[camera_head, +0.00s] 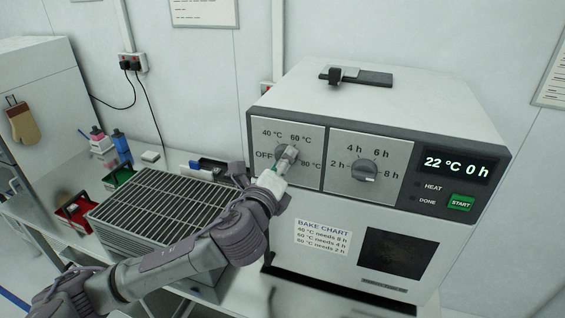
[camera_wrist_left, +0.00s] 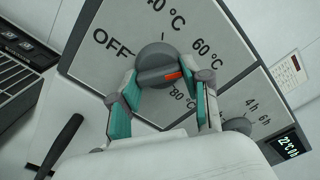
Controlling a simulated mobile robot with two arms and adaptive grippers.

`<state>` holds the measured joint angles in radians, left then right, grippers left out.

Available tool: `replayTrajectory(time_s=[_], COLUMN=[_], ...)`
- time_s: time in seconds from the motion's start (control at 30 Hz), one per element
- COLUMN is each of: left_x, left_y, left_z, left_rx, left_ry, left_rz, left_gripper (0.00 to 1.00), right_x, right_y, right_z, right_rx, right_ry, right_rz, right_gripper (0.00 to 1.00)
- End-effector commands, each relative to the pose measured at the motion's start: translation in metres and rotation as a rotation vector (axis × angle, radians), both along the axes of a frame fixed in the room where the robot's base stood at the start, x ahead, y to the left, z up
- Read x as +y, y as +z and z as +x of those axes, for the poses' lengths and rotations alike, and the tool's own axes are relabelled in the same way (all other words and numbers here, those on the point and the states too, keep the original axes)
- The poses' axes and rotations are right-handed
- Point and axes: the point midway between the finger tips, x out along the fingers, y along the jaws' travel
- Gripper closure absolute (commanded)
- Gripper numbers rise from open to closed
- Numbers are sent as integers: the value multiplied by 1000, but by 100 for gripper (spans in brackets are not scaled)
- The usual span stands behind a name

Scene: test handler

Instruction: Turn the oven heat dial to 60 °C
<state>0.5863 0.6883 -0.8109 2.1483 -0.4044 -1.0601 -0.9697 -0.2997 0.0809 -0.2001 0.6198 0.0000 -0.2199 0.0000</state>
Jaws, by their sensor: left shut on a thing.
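The oven heat dial (camera_wrist_left: 155,62) is a round grey knob with a raised grip bar and a red mark, on a panel labelled OFF, 40, 60 and 80 °C. In the left wrist view the red mark points right, roughly between the 60 and 80 °C labels. My left gripper (camera_wrist_left: 160,84) is shut on the dial's grip bar, one finger at each end. In the head view the left gripper (camera_head: 286,160) covers much of the dial. The oven (camera_head: 385,112) display (camera_head: 455,165) reads 22 °C 0 h. My right gripper is not in view.
The time dial (camera_head: 366,171) is just right of the heat panel, with the green START button (camera_head: 460,202) further right. A bake chart (camera_head: 322,237) is below. A slatted grey box (camera_head: 160,207) stands left of the oven, near red and green bins.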

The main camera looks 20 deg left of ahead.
Motion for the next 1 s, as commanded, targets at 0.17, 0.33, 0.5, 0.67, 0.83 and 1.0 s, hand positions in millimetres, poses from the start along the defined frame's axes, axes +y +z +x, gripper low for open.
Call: replayTrajectory(time_s=[0.17, 0.33, 0.5, 0.67, 0.83, 1.0], left_x=[1, 1, 1, 1, 1, 0], left_y=[1, 1, 1, 1, 1, 0], left_z=[0, 0, 0, 0, 0, 0], left_rx=[-3, -3, -3, -3, -3, -2], left_ry=[3, 3, 3, 3, 2, 1], left_rz=[42, 55, 55, 54, 54, 53], left_gripper=[88, 88, 88, 51, 27, 27], right_x=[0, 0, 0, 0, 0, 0], right_y=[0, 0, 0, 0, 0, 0], right_z=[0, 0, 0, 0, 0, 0], right_rx=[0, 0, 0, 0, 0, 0], right_ry=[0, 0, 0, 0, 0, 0], right_rz=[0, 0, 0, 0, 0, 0], right_gripper=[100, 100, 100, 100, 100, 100])
